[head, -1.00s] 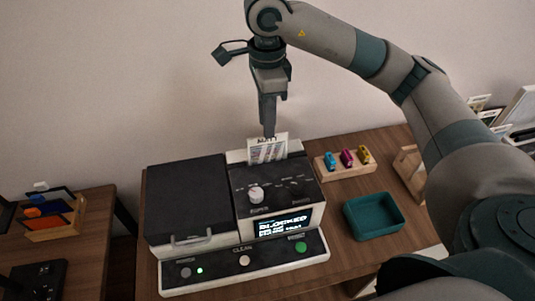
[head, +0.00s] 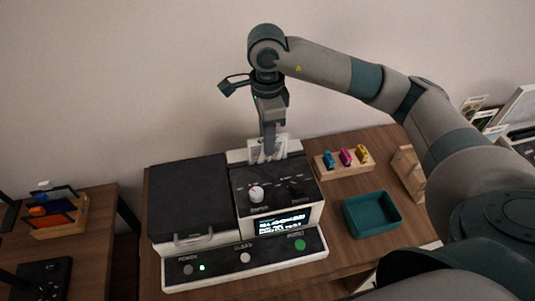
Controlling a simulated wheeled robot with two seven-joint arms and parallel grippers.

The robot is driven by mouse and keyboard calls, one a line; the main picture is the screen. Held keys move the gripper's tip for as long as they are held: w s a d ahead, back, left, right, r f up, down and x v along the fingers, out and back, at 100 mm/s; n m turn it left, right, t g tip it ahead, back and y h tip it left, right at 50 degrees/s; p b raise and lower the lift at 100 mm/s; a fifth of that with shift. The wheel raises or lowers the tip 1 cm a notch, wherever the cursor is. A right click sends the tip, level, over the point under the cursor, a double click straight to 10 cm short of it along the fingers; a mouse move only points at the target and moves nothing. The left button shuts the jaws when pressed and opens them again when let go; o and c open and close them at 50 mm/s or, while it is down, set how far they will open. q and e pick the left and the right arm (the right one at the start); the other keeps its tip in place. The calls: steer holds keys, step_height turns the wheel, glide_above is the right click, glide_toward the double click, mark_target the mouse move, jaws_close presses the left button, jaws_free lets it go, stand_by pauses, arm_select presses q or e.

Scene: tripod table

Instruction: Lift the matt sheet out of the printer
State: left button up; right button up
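The printer (head: 187,190) stands on a wooden table, with a dark lid at left and a dial panel at right. The matt sheet (head: 281,148) is white and stands upright in the slot at the back right of the printer. My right gripper (head: 269,150) points straight down, with its fingertips at the sheet and covering its middle. The fingers line up edge-on, so I cannot tell whether they are closed on the sheet. My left gripper is out of view.
A teal tray (head: 346,216) lies right of the printer. Behind it is a wooden rack (head: 340,173) with blue, magenta and yellow pieces. A wooden stand (head: 405,170) is further right. A side table with a wooden holder (head: 62,228) is at left.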

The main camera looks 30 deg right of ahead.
step_height(320, 180, down, 4)
steer(key=shift+f+p, duration=0.1)
steer(key=shift+p, duration=0.8)
steer(key=shift+c, duration=0.6)
jaws_close()
